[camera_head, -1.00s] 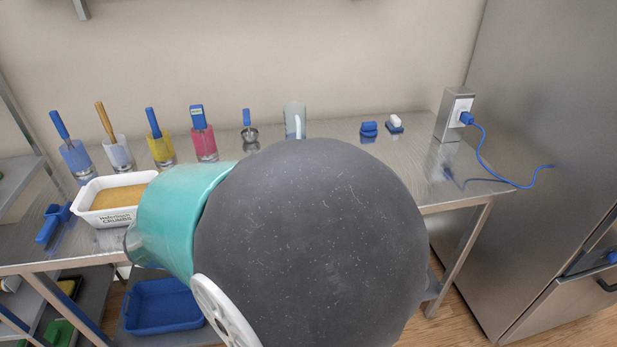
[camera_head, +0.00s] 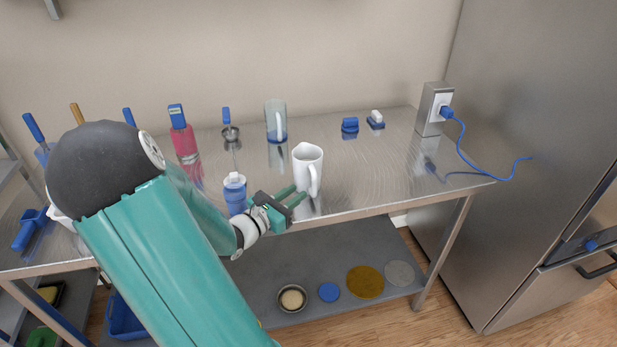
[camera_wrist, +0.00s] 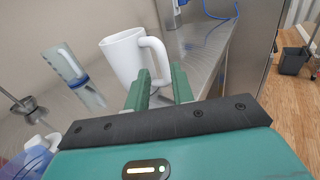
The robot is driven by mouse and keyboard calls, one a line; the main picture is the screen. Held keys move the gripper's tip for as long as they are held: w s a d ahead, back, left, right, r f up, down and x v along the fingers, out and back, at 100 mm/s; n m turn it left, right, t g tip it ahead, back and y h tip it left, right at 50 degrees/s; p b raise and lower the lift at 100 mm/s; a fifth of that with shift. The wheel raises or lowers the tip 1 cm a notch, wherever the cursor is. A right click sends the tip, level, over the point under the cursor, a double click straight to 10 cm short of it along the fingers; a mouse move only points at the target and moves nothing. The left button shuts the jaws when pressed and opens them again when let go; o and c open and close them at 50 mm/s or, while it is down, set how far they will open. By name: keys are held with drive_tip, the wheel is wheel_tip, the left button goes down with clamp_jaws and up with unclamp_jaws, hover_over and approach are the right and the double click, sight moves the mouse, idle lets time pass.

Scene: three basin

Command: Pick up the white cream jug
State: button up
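The white cream jug (camera_head: 306,168) stands upright on the steel table, with its handle on the right side and towards the front. It also shows in the wrist view (camera_wrist: 126,56), just beyond the fingertips. My gripper (camera_head: 293,196) is in front of the jug and slightly to its left, low near the table's front edge. Whether a finger touches the jug is hard to tell.
A blue-and-white bottle (camera_head: 235,192) stands close to the left of my gripper. A clear glass with a blue base (camera_head: 276,122) stands behind the jug. Blue items (camera_head: 350,126) and a socket box (camera_head: 434,110) with a blue cable are further right. The tabletop right of the jug is clear.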

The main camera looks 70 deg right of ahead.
sight(314, 179)
drive_tip(key=x, duration=0.8)
drive_tip(key=shift+c, duration=0.4)
clamp_jaws()
drive_tip(key=shift+r, duration=0.1)
